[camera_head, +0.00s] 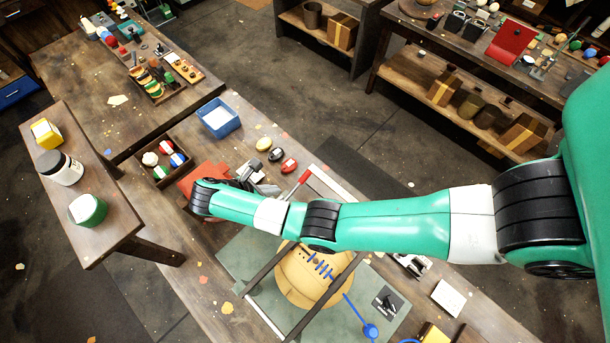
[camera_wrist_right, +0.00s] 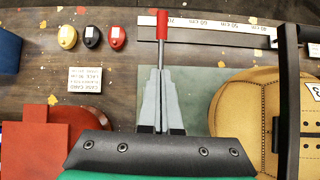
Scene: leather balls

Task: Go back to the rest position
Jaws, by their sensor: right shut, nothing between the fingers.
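My right arm comes in from the right in the camera_head view, over the workbench (camera_head: 225,270). My right gripper (camera_head: 252,174) is above the bench, and its grey fingers also show in the right wrist view (camera_wrist_right: 161,98). They are shut and empty. A tool with a red handle (camera_wrist_right: 162,22) lies just beyond the fingertips, its metal shaft in line with them; its handle also shows in the camera_head view (camera_head: 303,177). I cannot tell whether the fingers touch it. My left gripper is not in view.
A tan leather ball (camera_head: 296,277) with blue lacing sits under a dark frame on a green mat (camera_head: 240,255), partly hidden by my arm. A red leather piece (camera_wrist_right: 35,150), a ball tray (camera_head: 152,178) and a blue bin (camera_head: 218,118) are nearby. A metal ruler (camera_wrist_right: 215,27) lies behind.

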